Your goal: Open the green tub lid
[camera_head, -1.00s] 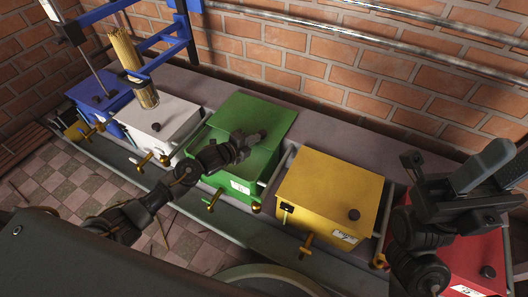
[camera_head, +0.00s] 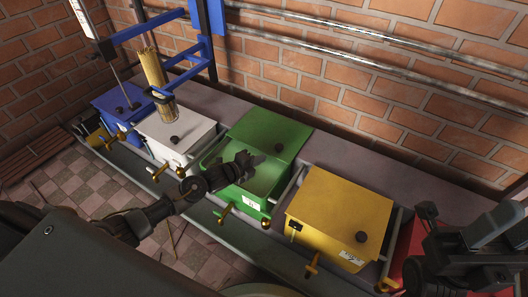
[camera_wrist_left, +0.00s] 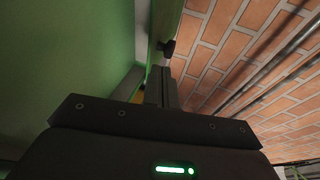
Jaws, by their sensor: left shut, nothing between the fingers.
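The green tub (camera_head: 247,197) stands in the middle of the row in the head view. Its green lid (camera_head: 268,128) is tilted up at the back, with its dark knob (camera_head: 279,147) near the front edge, and the pale inside of the tub shows below it. My left gripper (camera_head: 256,159) is shut and empty at the opening, by the lid's front edge; whether it touches the lid is unclear. In the left wrist view the shut fingers (camera_wrist_left: 160,88) point toward the lid's knob (camera_wrist_left: 168,47). My right gripper (camera_head: 495,228) is at the right edge, partly cut off.
A yellow tub (camera_head: 335,215) is right of the green one, and a red tub (camera_head: 405,245) lies beyond it, partly hidden. A white tub (camera_head: 178,130) and a blue tub (camera_head: 118,104) are to the left. Incense sticks (camera_head: 157,75) stand by a blue frame. A brick wall (camera_head: 350,80) rises behind.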

